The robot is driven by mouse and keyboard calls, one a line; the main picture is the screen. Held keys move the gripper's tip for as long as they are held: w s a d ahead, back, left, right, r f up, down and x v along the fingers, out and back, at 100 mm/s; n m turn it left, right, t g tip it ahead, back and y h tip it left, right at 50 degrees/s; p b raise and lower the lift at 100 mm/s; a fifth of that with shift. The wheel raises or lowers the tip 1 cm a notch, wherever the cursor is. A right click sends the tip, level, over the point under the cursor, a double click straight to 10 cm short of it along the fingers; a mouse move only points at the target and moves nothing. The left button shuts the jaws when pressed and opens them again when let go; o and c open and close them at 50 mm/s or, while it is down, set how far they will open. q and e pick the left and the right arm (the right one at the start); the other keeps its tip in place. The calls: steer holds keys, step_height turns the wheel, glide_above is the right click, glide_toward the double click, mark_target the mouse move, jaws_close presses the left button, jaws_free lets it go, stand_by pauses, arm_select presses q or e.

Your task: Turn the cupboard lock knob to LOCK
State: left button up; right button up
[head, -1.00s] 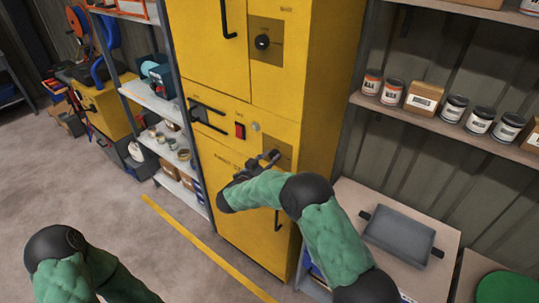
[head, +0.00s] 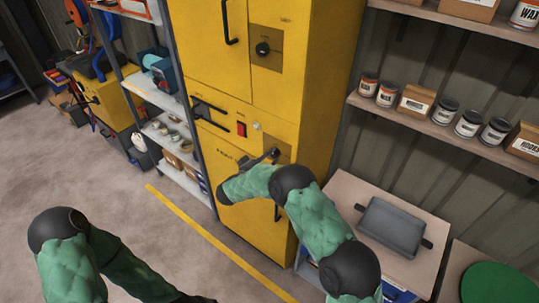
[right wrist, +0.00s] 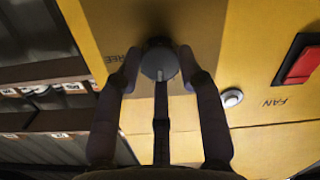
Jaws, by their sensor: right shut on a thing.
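The lock knob (right wrist: 159,60) is a dark round knob with a grey face and a light pointer mark. It sits on a darker plate low on the yellow cupboard (head: 330,95). In the right wrist view the mark points down the picture, and an upside-down FREE label (right wrist: 114,57) is left of the knob; no LOCK label shows. My right gripper (right wrist: 159,66) is shut on the knob, a finger on each side. In the head view my right gripper (head: 268,157) is small and partly hidden by my forearm. A dark end of my left arm (head: 200,298) is at the bottom edge.
Another black knob (head: 263,48) is on the upper door. A red switch (head: 241,129) and a pale round button (head: 257,127) sit above the lock knob. A shelf with cans (head: 440,125) and a bench with a grey tray (head: 391,226) stand right. The floor in front is clear.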

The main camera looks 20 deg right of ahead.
steer(key=shift+w+r+n+p, duration=0.1)
steer(key=shift+r+n+p, duration=0.2)
steer(key=shift+n, duration=0.2)
stand_by(0.3)
steer(key=o, duration=0.9)
steer(key=shift+o, duration=1.2)
steer(key=shift+f+n, duration=0.15)
steer(key=shift+n, duration=0.15)
steer(key=shift+a, duration=0.15)
